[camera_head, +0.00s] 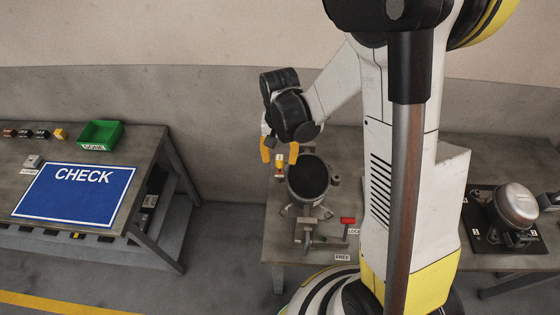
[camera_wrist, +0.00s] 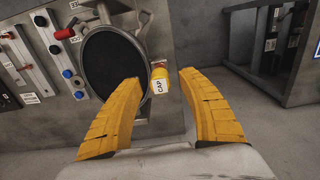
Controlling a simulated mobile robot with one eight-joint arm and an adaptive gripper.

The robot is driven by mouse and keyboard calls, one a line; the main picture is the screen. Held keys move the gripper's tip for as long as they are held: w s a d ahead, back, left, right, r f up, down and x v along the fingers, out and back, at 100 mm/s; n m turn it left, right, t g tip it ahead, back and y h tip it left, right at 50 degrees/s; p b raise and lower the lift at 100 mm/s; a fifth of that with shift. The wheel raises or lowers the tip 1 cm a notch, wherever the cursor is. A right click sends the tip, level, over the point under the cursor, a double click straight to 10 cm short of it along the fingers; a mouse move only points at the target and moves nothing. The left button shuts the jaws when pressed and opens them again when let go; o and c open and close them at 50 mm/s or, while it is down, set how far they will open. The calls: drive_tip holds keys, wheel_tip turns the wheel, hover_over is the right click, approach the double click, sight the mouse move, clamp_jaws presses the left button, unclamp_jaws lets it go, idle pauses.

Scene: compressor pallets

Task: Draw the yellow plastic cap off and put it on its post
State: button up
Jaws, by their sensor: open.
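A small yellow cap (camera_wrist: 159,72) with some red on it shows in the wrist view beside the round dark vessel (camera_wrist: 112,68). A white label reading "CAP" (camera_wrist: 159,87) shows just below it. My gripper (camera_wrist: 159,79) is open, with one yellow finger on each side of the cap in the picture; I see no contact. In the head view my gripper (camera_head: 279,153) points down beside the vessel (camera_head: 309,179), and a small yellow and red piece (camera_head: 280,161) shows between its fingers. I cannot make out a separate empty post.
A red handle (camera_head: 347,220) stands near the LOCK and FREE labels. The wrist view shows blue knobs (camera_wrist: 67,73) on the left. A blue CHECK mat (camera_head: 72,193) and a green bin (camera_head: 99,135) are on the left table. A domed metal unit (camera_head: 517,204) stands at right.

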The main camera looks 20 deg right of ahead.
sight(280, 157)
drive_tip(key=shift+c, duration=0.5)
clamp_jaws()
drive_tip(key=shift+r, duration=0.2)
drive_tip(key=shift+r+p, duration=1.95)
drive_tip(key=shift+r, duration=0.9)
